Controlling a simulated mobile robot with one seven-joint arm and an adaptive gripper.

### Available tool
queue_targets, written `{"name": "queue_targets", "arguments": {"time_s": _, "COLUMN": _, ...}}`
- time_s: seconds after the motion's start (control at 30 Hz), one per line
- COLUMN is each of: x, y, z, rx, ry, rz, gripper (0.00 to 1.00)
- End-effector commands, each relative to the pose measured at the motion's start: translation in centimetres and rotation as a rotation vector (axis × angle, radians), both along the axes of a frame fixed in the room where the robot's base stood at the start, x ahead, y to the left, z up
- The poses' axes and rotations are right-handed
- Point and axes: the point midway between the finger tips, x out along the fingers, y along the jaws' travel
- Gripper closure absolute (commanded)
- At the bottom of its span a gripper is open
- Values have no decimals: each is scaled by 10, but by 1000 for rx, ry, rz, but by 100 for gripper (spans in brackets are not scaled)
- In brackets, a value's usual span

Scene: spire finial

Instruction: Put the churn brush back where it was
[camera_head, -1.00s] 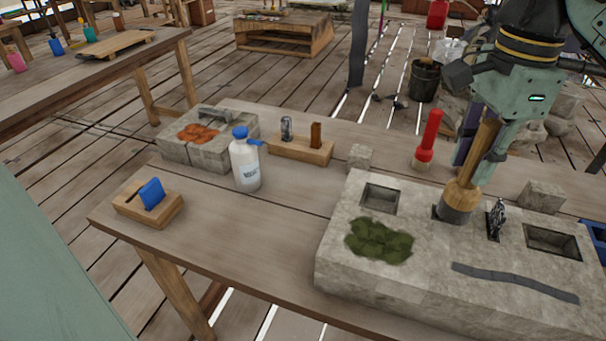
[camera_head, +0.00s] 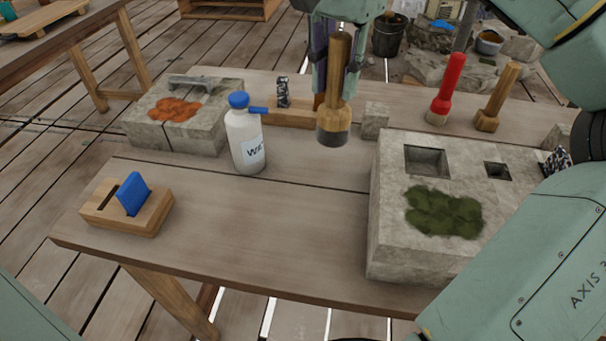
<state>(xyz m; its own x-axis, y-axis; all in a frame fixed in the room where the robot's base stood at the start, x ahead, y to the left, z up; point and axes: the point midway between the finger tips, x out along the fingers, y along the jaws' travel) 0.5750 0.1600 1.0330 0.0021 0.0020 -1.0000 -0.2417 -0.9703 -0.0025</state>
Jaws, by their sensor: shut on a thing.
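The churn brush (camera_head: 333,124) is upright, with a round wooden handle, a wider wooden head and a dark grey lower end. My gripper (camera_head: 338,45) is shut on its handle from above. The brush hangs in front of the wooden rack (camera_head: 290,114) and left of the stone block (camera_head: 375,215); its lower end appears clear of the table (camera_head: 240,220). The block has a wide square recess (camera_head: 427,160), a smaller square hole (camera_head: 497,170), empty, and a green moss patch (camera_head: 443,211). My arm hides the block's right part.
A white spray bottle (camera_head: 245,140) with a blue cap stands left of the brush. A red tool (camera_head: 446,90), a wooden tool (camera_head: 497,98) and a small stone cube (camera_head: 376,120) stand behind the block. A wooden holder with a blue card (camera_head: 132,194) sits front left. The table's front middle is clear.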

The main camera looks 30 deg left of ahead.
Motion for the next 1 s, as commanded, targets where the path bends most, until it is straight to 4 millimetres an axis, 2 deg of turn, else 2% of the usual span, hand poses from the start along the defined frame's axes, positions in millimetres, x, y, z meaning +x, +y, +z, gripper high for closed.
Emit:
{"name": "queue_targets", "arguments": {"time_s": 0.17, "x": -2, "y": 5, "z": -7, "rx": 0, "ry": 0, "rz": 33, "gripper": 100}}
{"name": "queue_targets", "arguments": {"time_s": 0.4, "x": -3, "y": 5, "z": -49, "rx": -1, "ry": 0, "rz": 35, "gripper": 100}}
{"name": "queue_targets", "arguments": {"time_s": 0.67, "x": -3, "y": 5, "z": -72, "rx": 0, "ry": 0, "rz": 34, "gripper": 100}}
{"name": "queue_targets", "arguments": {"time_s": 0.83, "x": -3, "y": 5, "z": -96, "rx": -1, "ry": 0, "rz": 35, "gripper": 100}}
{"name": "queue_targets", "arguments": {"time_s": 1.0, "x": -3, "y": 6, "z": -102, "rx": 2, "ry": -2, "rz": 34, "gripper": 100}}
